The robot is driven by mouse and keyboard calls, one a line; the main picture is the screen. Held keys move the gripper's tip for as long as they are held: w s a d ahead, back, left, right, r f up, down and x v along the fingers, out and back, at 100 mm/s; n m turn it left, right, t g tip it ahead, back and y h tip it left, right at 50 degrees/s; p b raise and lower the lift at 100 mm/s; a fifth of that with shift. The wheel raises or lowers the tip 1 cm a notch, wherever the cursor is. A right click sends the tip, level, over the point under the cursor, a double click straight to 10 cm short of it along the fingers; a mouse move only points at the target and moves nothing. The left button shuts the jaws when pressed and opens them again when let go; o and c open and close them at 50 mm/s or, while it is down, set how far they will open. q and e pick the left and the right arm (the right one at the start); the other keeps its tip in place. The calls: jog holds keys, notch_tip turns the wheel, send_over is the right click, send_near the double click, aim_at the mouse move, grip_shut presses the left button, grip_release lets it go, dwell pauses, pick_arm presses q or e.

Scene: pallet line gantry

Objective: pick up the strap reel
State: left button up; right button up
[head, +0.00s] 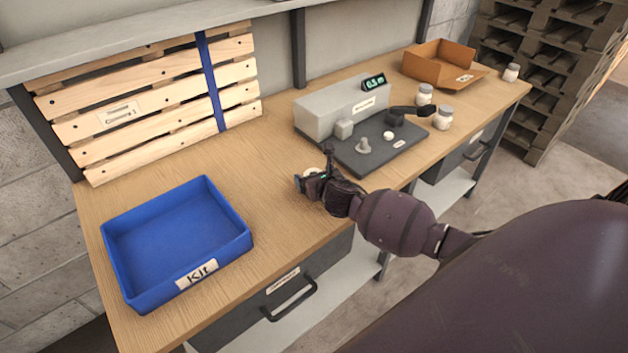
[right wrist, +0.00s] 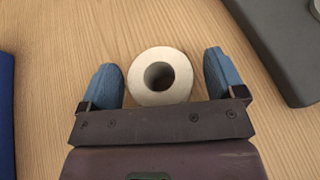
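The strap reel (right wrist: 160,76) is a small white ring with a dark round hole, lying flat on the wooden bench top. My right gripper (right wrist: 163,85) is open above it, with one blue finger on each side of the reel. A narrow gap shows at the right finger; at the left finger the reel is very close, and I cannot tell if they touch. In the head view my right gripper (head: 315,174) hides most of the reel, and only a bit of white shows. My left gripper is out of view.
A blue kit tray (head: 245,240) stands to the left on the bench (head: 265,150). A grey device with a dark plate (head: 372,155) stands just behind and right of my right gripper. White-lidded jars (head: 443,118) and a cardboard box (head: 437,65) are farther right.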

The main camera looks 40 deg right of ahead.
jog(key=c, duration=0.9)
jog(key=shift+r, duration=0.1)
